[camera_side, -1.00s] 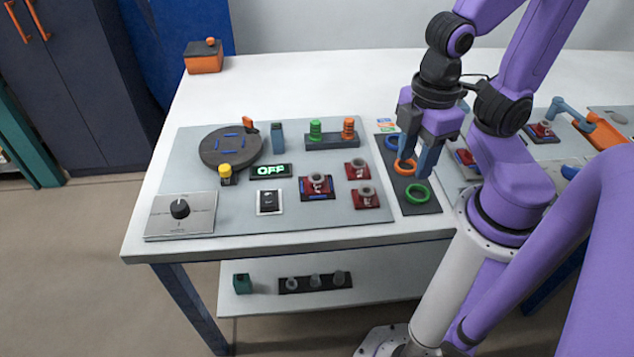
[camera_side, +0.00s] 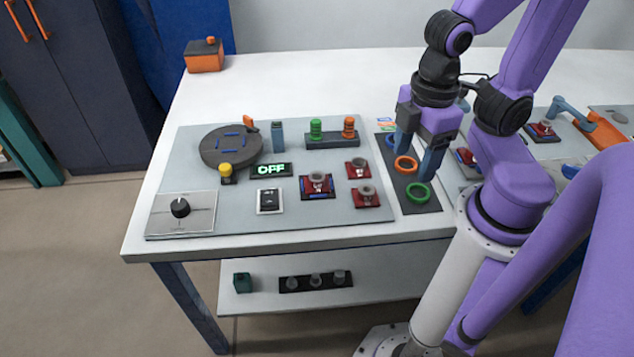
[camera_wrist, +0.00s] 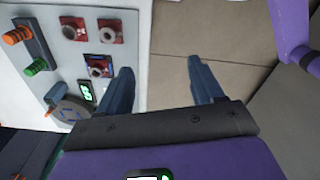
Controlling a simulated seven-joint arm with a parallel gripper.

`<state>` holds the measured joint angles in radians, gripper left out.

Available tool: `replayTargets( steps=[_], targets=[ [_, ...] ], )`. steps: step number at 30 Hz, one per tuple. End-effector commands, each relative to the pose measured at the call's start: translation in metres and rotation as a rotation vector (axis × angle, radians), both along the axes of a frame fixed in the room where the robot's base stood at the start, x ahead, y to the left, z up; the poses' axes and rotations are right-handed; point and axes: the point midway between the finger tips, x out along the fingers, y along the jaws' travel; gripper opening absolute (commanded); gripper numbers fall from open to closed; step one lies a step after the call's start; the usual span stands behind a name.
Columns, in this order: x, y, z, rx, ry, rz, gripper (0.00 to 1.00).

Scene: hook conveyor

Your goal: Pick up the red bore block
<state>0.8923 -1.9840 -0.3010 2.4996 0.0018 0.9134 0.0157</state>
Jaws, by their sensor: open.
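Several red blocks with grey ring-shaped tops are in the side view. One (camera_side: 318,186) sits on a blue-edged pad; two more, an upper (camera_side: 358,169) and a lower (camera_side: 366,197), lie to its right on the grey panel. In the wrist view three red blocks show at the upper left: one (camera_wrist: 73,29), another (camera_wrist: 110,32) and a third (camera_wrist: 97,67). My gripper (camera_side: 415,163) is open and empty, above the coloured rings to the right of these blocks. Its spread fingers also show in the wrist view (camera_wrist: 165,82).
A black strip with an orange ring (camera_side: 405,165) and a green ring (camera_side: 418,193) lies under my gripper.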

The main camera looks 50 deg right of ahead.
Motion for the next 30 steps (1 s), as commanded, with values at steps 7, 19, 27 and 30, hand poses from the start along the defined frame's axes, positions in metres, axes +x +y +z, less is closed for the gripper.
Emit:
replayTargets(
  steps=[7, 19, 27, 30],
  targets=[
    [0.038, 0.010, -0.001, -0.002, 0.009, -0.383, 0.67],
    [0.128, 0.016, -0.007, -0.002, 0.026, -1.307, 0.67],
    [0.183, 0.006, -0.014, -0.002, 0.034, -1.923, 0.67],
    [0.199, 0.000, -0.017, 0.000, 0.036, -2.114, 0.67]
  ],
)
